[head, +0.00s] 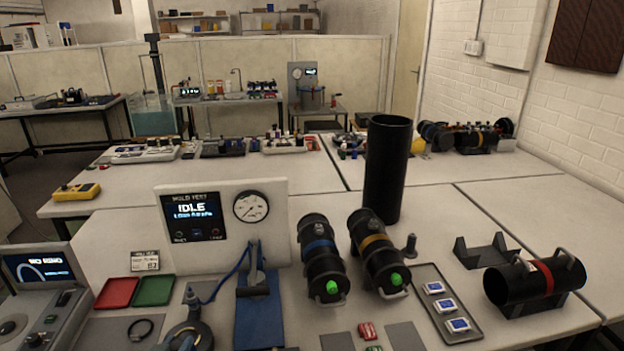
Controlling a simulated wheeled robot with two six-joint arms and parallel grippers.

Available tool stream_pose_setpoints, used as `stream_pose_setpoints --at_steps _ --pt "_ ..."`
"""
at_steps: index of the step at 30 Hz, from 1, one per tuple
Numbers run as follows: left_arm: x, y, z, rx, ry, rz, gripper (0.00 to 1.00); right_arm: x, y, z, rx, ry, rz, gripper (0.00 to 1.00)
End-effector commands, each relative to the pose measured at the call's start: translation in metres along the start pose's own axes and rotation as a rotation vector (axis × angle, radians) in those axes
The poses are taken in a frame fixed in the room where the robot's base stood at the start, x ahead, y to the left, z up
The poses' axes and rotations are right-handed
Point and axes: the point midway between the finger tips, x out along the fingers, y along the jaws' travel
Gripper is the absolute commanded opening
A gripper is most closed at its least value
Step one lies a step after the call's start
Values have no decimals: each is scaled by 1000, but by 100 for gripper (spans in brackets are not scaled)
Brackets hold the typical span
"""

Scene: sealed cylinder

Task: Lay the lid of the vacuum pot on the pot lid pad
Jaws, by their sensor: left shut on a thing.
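The lid of the vacuum pot (203,334) shows at the bottom edge, left of centre, as a dark round piece with an upright fitting and a blue hose running to the test panel. My right gripper is not in view.
The test panel (222,222) reads IDLE, with a dial. Two dark cylinders (322,262) with green ends lie right of it. A tall black tube (387,170) stands behind them. A red-banded cylinder (535,283) rests in a cradle. Red and green trays (117,292) lie left.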

Motion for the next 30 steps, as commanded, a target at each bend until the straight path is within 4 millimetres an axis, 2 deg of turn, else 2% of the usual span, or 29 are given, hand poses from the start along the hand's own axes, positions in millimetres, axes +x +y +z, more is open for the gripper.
stream_pose_setpoints --at_steps 9,15,21,30 --pt "16 68 -46 -1 6 28 0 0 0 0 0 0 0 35" --pt "18 102 -71 22 4 70 0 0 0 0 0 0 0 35" --pt "17 116 -81 37 2 91 0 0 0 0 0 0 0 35" --pt "17 118 -82 40 2 93 0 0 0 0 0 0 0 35"
